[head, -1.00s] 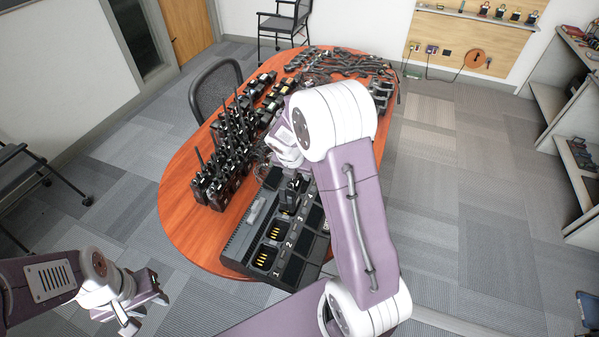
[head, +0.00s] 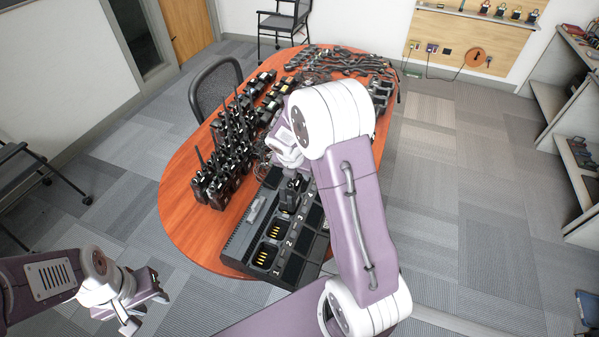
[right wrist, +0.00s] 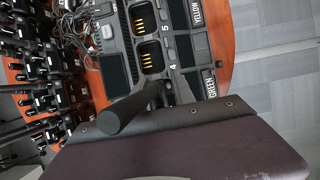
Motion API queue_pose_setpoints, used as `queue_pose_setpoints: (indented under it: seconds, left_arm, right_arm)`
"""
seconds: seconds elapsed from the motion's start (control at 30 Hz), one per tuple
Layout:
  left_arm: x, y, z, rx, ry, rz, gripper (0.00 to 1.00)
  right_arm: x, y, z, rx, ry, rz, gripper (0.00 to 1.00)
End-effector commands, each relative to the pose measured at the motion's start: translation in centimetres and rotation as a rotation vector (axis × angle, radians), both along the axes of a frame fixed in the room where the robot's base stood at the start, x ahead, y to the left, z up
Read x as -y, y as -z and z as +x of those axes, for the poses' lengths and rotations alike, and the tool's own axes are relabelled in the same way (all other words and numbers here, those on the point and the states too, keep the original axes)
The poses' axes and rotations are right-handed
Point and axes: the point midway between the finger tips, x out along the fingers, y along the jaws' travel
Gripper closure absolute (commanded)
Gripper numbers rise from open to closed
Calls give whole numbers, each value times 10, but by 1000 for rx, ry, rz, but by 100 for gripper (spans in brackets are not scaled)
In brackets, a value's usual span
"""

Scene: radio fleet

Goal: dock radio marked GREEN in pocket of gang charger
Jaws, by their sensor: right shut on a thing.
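The gang charger (head: 241,240) lies on the near part of the table, with a row of numbered pockets. My right gripper (head: 290,168) is shut on a dark radio (head: 294,187), upright over the charger around the pockets numbered 3 and 4. In the right wrist view its thick black antenna (right wrist: 128,112) points toward the camera. I cannot tell how deep the radio sits or read its marking. A GREEN label (right wrist: 209,82) and a YELLOW label (right wrist: 195,13) are on the charger there, beside open pockets (right wrist: 150,57). My left gripper (head: 145,303) is open and empty, left of the table.
Several radios with antennas (head: 222,165) stand on the wooden table (head: 184,205) left of the charger. More radios, cables (head: 335,65) and small items fill the far side. A chair (head: 215,85) is at the table's left. The near left tabletop is clear.

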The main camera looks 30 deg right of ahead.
Motion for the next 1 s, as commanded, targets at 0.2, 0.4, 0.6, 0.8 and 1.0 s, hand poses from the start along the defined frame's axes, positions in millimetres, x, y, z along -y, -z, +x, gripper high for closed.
queue_pose_setpoints:
  seconds: [0.2, 0.4, 0.6, 0.8, 1.0]
  left_arm:
    - [0, 5, 0, 0, 0, 0, 64]
    - [0, 9, 0, 0, 0, 0, 64]
    - [0, 12, 0, 0, 0, 0, 64]
    - [0, 16, 0, 0, 0, 0, 64]
    - [0, 19, 0, 0, 0, 0, 64]
  right_arm:
    - [0, 6, 0, 1, -1, 0, 100]
    - [0, 11, 0, 1, -1, 0, 100]
    - [0, 16, 0, 1, 0, 0, 100]
    - [0, 21, 0, 1, 0, 1, 100]
    - [0, 26, 0, 1, 0, 1, 100]
